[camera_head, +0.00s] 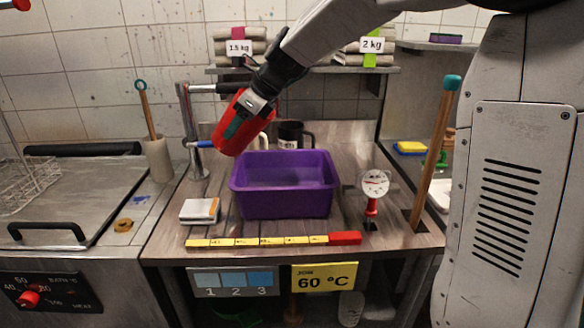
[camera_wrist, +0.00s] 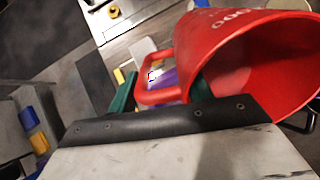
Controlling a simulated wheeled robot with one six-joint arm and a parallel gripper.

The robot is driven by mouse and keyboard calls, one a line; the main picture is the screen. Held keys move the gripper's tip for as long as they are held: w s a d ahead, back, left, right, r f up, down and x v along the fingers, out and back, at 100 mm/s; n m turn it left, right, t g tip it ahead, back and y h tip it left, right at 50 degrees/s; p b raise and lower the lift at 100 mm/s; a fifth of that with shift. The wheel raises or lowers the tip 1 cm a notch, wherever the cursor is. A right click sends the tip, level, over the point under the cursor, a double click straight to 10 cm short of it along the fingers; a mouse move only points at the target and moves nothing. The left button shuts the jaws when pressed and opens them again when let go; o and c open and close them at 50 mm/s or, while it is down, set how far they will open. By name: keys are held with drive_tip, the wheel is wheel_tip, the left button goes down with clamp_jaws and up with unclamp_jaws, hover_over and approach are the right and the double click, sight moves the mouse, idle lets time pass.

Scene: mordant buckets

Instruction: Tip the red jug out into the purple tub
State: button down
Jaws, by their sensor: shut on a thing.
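The red jug (camera_head: 225,138) hangs in the air, tilted, above the back left corner of the purple tub (camera_head: 285,204). In the wrist view the red jug (camera_wrist: 225,50) fills the right side, with its handle towards the left and its wide mouth opening to the lower right. The part of its inside that shows is bare red; I see no stream leaving it. My gripper (camera_head: 240,122) is shut on the jug's handle; its green fingers also show in the wrist view (camera_wrist: 160,92). The tub stands upright on the counter, and its visible inside is plain purple.
A tap post (camera_head: 190,130) stands close left of the jug. A dark mug (camera_head: 291,133) is behind the tub. A wooden stick (camera_head: 436,150) and a white dial (camera_head: 375,184) stand to the right. A scale (camera_head: 199,211) and a yellow ruler strip (camera_head: 265,241) lie in front.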

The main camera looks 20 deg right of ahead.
drive_tip(key=shift+a, duration=0.1)
drive_tip(key=shift+s+d+f+t+y, duration=0.1)
drive_tip(key=shift+d+f+t+y, duration=0.15)
drive_tip(key=shift+t+y, duration=0.3)
